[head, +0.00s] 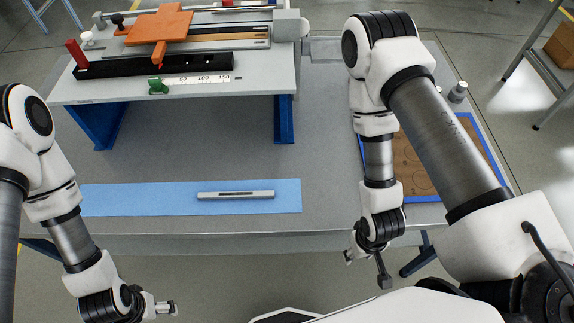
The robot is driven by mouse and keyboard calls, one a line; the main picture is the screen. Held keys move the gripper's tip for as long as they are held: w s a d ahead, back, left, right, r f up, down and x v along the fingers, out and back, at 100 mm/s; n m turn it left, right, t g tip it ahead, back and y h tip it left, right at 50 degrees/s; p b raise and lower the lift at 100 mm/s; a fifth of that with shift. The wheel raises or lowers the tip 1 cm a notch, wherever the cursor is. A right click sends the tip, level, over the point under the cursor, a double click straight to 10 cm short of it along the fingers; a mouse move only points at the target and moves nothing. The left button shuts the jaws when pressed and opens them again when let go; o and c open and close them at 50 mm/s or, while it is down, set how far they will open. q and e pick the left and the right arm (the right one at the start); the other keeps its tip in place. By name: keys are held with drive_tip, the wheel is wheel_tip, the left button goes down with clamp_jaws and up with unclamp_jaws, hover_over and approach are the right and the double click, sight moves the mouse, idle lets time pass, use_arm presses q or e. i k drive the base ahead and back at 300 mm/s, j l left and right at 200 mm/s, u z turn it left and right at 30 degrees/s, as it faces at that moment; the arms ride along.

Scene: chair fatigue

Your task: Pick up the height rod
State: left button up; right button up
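A slim light grey bar with a dark slot along its top (235,195), which looks like the height rod, lies flat on a blue mat (130,199) near the table's front edge. My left gripper (168,308) is at the bottom left, in front of the table and apart from the bar. It is seen side-on, so its finger gap is not clear. My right gripper (367,268) hangs to the right of the bar near the table's front edge. Its two fingers are spread apart with nothing between them.
A raised grey bench (265,84) on blue legs holds a fixture with an orange slide (158,24), a black rail and a scale. A brown board with a blue border (468,128) lies at the right, partly behind my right arm. The grey tabletop behind the mat is clear.

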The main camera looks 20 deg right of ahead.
sight(262, 195)
drive_tip(key=k+l+u, duration=0.15)
drive_tip(key=k+u, duration=0.25)
drive_tip(key=k, duration=0.3)
drive_tip(key=k+l+u, duration=0.15)
drive_tip(key=u, duration=0.2)
drive_tip(key=k+l+u, duration=0.2)
drive_tip(key=u, duration=0.2)
